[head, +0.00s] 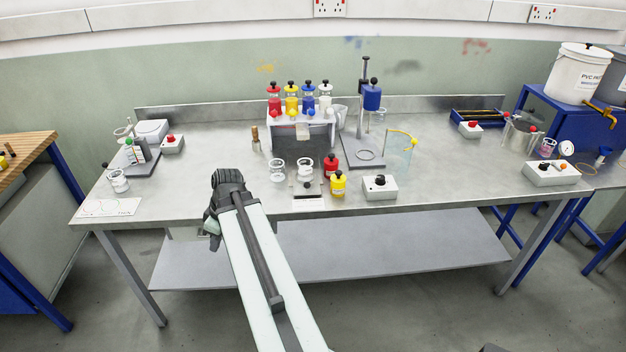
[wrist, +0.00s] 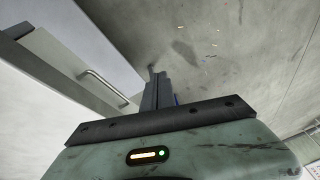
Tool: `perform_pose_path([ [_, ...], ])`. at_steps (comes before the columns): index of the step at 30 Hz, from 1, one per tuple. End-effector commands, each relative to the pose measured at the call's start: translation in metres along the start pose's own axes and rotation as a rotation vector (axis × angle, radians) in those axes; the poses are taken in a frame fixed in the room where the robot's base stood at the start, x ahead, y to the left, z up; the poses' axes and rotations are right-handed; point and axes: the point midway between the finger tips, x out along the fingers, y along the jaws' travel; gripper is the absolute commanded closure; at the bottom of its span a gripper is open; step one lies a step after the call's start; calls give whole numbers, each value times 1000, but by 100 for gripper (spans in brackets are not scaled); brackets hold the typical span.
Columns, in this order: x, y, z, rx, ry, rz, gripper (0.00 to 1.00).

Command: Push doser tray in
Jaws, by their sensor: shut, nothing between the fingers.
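The doser (head: 302,130) is a grey box near the back of the bench with red, yellow, blue and white bottles on top. A flat, dark, tray-like piece (head: 307,187) with a small dark knob lies in front of it near the bench's front edge. I cannot tell if it is the doser tray or how it joins the doser. My gripper (head: 228,176) is at the front edge of the bench, left of the doser and that piece, apart from both. In the wrist view my gripper (wrist: 159,88) is shut and empty. The doser does not clearly show there.
Two clear jars (head: 290,168) stand in front of the doser. A red bottle (head: 330,165), a yellow bottle (head: 338,184) and a control box (head: 380,187) stand to the right. A panel with a bar handle (wrist: 104,86) shows in the wrist view.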

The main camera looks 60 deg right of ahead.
Motion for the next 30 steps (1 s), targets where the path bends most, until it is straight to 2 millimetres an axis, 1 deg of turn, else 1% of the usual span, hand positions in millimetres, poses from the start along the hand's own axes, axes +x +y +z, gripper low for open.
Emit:
perform_pose_path([
  [1,-31,32,23,-24,47,18,100],
  [2,-44,49,37,-54,77,31,100],
  [3,-63,71,58,-93,116,56,100],
  [5,-92,101,92,-154,169,103,100],
  [6,-112,118,116,-193,199,141,100],
  [8,-139,141,152,-249,234,203,100],
  [9,-156,153,174,-283,250,244,100],
  [12,-190,172,223,-354,273,336,100],
  [15,-210,182,254,-401,277,399,100],
  [18,-218,186,268,-425,277,429,100],
  [20,-219,186,270,-430,276,434,100],
  [23,-215,187,270,-432,276,433,100],
  [26,-204,191,267,-434,276,431,100],
  [30,-176,201,258,-434,276,430,100],
])
